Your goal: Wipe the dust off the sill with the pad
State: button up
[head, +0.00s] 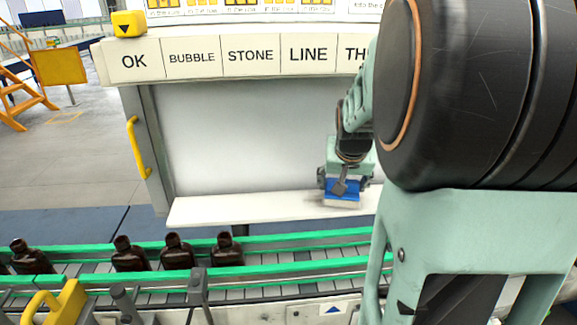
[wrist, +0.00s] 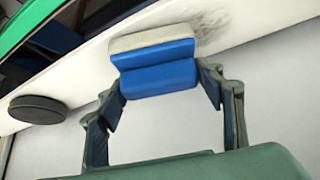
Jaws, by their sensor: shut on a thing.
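My gripper (head: 340,186) is shut on a pad with a blue body (head: 343,188) and a pale wiping face. The wrist view also shows the blue pad (wrist: 157,68) between my two fingers (wrist: 165,88). The pad is at the white sill (head: 245,207), its pale face toward the sill surface; I cannot tell whether it presses on it. A grey smudge of dust (wrist: 212,28) lies on the sill right beside the pad in the wrist view. My arm hides the right end of the sill in the head view.
Several brown bottles (head: 176,252) stand on the conveyor with green rails (head: 290,238) in front of the sill. Labelled plates (head: 135,60) hang above. A yellow handle (head: 138,148) is at the left. A dark round disc (wrist: 38,108) shows in the wrist view.

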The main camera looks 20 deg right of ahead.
jog(key=shift+s+d+f, duration=0.25)
jog(key=shift+d, duration=0.3)
jog(key=shift+d+r, duration=0.1)
jog(key=shift+r, duration=0.05)
jog(key=shift+w+a+r, duration=0.1)
jog(key=shift+w+a, duration=0.1)
jog(key=shift+a, duration=0.4)
jog(key=shift+w+a+r, duration=0.1)
jog(key=shift+w+a, duration=0.1)
jog(key=shift+a, duration=0.4)
jog(key=shift+w+a+r, duration=0.1)
jog(key=shift+w+a, duration=0.1)
jog(key=shift+a, duration=0.4)
jog(key=shift+w+a+f+b, duration=0.1)
jog(key=shift+w+a+b, duration=0.25)
jog(key=shift+a, duration=0.85)
jog(key=shift+w+a+f+b, duration=0.15)
jog(key=shift+w+a+b, duration=0.25)
jog(key=shift+a, duration=0.75)
jog(key=shift+w+a+f+b, duration=0.15)
jog(key=shift+a+b, duration=0.3)
jog(key=shift+a, duration=0.75)
jog(key=shift+r, duration=0.1)
notch_tip(320, 180, up, 6)
jog(key=p, duration=0.3)
jog(key=shift+p, duration=0.35)
jog(key=shift+w, duration=0.15)
